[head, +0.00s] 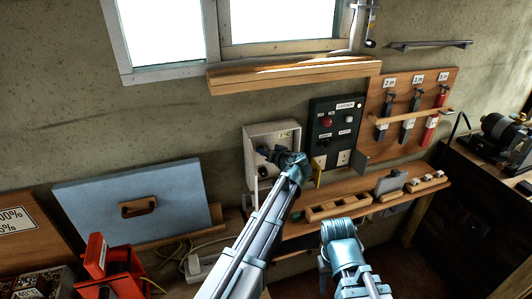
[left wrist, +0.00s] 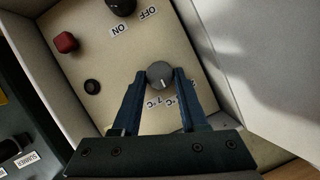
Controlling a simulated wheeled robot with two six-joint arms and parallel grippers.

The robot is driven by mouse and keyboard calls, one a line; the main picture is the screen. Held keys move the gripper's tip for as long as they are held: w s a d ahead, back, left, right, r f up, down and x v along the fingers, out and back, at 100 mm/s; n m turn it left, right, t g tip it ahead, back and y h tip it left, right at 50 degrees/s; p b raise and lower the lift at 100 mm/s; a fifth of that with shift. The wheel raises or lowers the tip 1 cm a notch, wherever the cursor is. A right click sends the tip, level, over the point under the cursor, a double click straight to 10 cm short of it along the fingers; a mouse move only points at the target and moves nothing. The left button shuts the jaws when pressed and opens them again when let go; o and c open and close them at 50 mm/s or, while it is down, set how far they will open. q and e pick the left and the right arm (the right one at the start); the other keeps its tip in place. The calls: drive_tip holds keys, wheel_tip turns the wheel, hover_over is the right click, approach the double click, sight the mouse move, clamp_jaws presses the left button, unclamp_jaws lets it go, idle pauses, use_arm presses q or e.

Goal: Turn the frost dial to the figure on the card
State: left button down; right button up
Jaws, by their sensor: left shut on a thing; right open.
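The grey round frost dial (left wrist: 160,74) sits on the cream panel of an open box, with a white pointer mark on its face. My left gripper (left wrist: 160,82) has one finger on each side of the dial and is shut on it. Figures in °C show beside the dial, partly hidden by a finger. In the head view a small label or card at the top of the box (head: 248,160) seems to read 7 °C (head: 286,135). My left gripper (head: 268,153) hides the dial there. My right gripper (head: 338,232) is open and empty below the shelf; its fingertips are hard to make out.
The panel also has a red knob (left wrist: 66,42), a small black button (left wrist: 92,86) and a black knob by ON and OFF labels (left wrist: 121,6). A dark switch panel (head: 335,120) adjoins the box. A wooden shelf (head: 420,196) with blocks is below.

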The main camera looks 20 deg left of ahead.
use_arm(q)
drive_tip(key=shift+w+d+f+m+g+y+b, duration=0.1)
drive_tip(key=shift+f+m+g+y+b, duration=0.1)
drive_tip(key=shift+m+y+b, duration=1)
drive_tip(key=shift+w+d+f+m+g+y+b, duration=0.15)
drive_tip(key=shift+m+y+b, duration=0.35)
drive_tip(key=shift+m+b, duration=0.75)
drive_tip(key=shift+s+r+m+p, duration=0.1)
drive_tip(key=shift+m+p, duration=0.2)
drive_tip(key=shift+m, duration=0.15)
drive_tip(key=shift+c, duration=2.2)
unclamp_jaws()
drive_tip(key=shift+s, duration=0.15)
